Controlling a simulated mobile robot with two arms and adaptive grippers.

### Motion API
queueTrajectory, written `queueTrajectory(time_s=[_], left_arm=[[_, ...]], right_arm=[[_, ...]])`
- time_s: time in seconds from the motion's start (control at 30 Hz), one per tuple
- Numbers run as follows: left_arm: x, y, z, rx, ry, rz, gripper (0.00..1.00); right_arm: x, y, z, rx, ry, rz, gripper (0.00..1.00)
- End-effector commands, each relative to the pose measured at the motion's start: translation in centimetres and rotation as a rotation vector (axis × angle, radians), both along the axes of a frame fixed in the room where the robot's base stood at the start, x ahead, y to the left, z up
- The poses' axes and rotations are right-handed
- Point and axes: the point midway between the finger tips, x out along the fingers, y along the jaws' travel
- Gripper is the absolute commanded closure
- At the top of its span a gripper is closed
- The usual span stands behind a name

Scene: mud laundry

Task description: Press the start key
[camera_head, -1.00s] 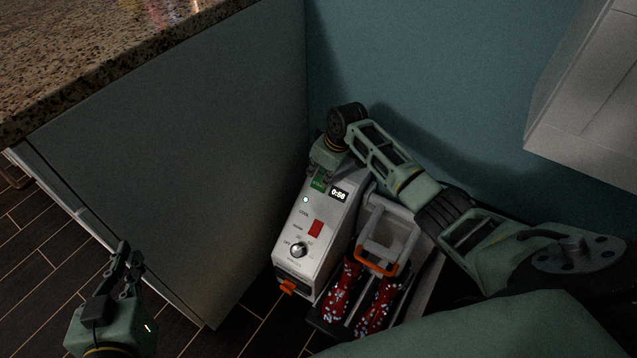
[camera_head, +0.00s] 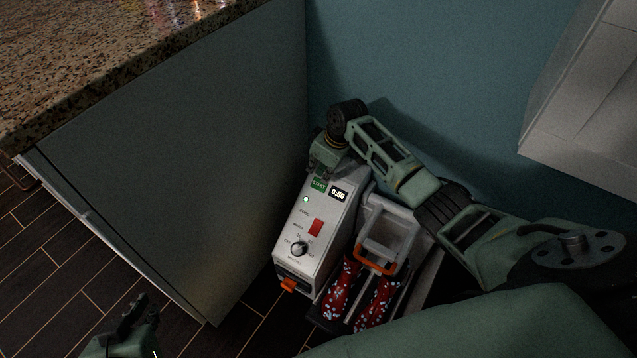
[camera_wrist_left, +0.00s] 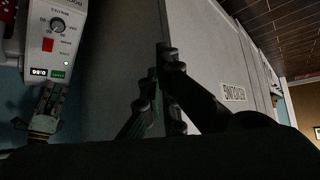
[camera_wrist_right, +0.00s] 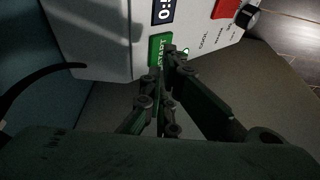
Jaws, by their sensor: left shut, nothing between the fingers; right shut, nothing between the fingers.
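The green start key (camera_head: 319,184) is on the top end of a white machine (camera_head: 322,240), next to a display (camera_head: 338,194) that seems to read 0:56. The key also shows in the right wrist view (camera_wrist_right: 158,50). My right gripper (camera_wrist_right: 171,52) is shut and empty, its tips at the key's edge; I cannot tell whether they touch it. In the head view my right gripper (camera_head: 322,168) is just above the key, its tips mostly hidden. A small lamp (camera_head: 306,199) glows green. My left gripper (camera_head: 140,303) is shut and empty at lower left, away from the machine.
A rack with red patterned boots (camera_head: 345,290) stands right of the machine. A grey cabinet side (camera_head: 190,170) under a granite counter (camera_head: 90,60) is to the left. A blue wall (camera_head: 440,90) is behind. Dark floor (camera_head: 60,250) is free at lower left.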

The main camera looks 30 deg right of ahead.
Motion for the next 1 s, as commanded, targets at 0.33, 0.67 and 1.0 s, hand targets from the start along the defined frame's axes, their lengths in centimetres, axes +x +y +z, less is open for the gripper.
queueTrajectory(time_s=[0.33, 0.67, 1.0], left_arm=[[-2.9, 1.0, -1.8, 0.033, 0.151, 0.011, 1.00], [-5.9, 2.0, -3.2, 0.063, 0.293, 0.022, 1.00], [-9.1, 3.0, -2.9, 0.092, 0.435, 0.034, 1.00]], right_arm=[[0.0, 0.0, 0.6, 0.000, 0.000, 0.000, 1.00], [0.0, 0.0, 1.2, 0.000, 0.000, 0.000, 1.00], [0.0, 0.0, 2.9, 0.000, 0.000, 0.000, 1.00]])
